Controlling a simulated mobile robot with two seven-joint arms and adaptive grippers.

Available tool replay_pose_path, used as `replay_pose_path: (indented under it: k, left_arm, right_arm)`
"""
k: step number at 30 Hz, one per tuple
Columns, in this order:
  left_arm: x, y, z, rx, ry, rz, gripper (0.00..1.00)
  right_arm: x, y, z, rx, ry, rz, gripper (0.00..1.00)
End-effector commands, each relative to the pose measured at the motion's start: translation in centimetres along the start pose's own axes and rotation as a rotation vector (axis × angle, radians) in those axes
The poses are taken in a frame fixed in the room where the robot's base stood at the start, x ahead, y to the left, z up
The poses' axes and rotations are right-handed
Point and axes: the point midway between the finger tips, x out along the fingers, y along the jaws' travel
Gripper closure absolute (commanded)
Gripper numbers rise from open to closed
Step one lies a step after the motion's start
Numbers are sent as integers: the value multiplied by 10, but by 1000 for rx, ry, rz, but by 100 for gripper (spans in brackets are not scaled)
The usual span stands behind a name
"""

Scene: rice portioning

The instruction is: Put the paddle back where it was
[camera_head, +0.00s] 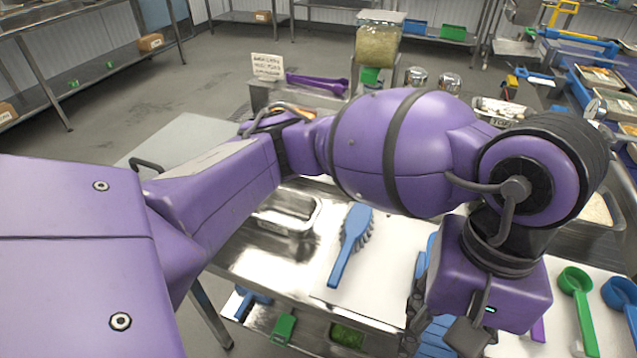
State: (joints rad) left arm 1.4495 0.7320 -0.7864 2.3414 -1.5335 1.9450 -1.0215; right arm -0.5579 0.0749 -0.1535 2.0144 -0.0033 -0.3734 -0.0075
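My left arm comes in from the left and crosses the view. Its gripper (437,340) points down over the right part of the near worktop. A blue object (434,331) shows beside and behind its dark fingers, with more blue above. I cannot tell whether this is the paddle or whether the fingers grip it. A blue brush (350,243) with dark bristles lies on a white board (386,272), left of the gripper. A green round-headed utensil (578,290) and a blue one (622,292) lie at the right. My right gripper is not in view.
A metal pan (286,212) sits left of the brush. Behind my arm stand a grain-filled clear container (377,42), a small sign (267,66), a purple utensil (316,84) and two metal-topped jars (447,81). A purple strip (538,330) shows right of the gripper. Floor at back left is open.

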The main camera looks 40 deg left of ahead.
Motion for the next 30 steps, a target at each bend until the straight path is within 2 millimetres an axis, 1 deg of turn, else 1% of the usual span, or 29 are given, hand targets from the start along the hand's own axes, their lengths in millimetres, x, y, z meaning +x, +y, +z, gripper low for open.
replay_pose_path:
  k: [3, 5, 8, 17, 21, 25, 30]
  left_arm:
    - [-1, -3, -5, 4, 94, 1, 84]
    - [0, -5, -8, 1, 120, -1, 84]
    - [5, -14, -21, -8, 134, -3, 84]
    - [30, -57, -84, -13, 131, -5, 84]
    - [55, -69, -105, -7, 128, -4, 84]
    - [69, -76, -118, -4, 131, -2, 84]
    - [76, -79, -125, -3, 132, 0, 84]
  right_arm:
    - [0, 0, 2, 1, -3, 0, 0]
    - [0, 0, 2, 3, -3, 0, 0]
    - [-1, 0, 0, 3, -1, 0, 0]
    - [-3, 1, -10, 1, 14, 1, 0]
    - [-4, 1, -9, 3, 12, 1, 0]
    - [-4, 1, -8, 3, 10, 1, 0]
    - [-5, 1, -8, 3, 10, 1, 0]
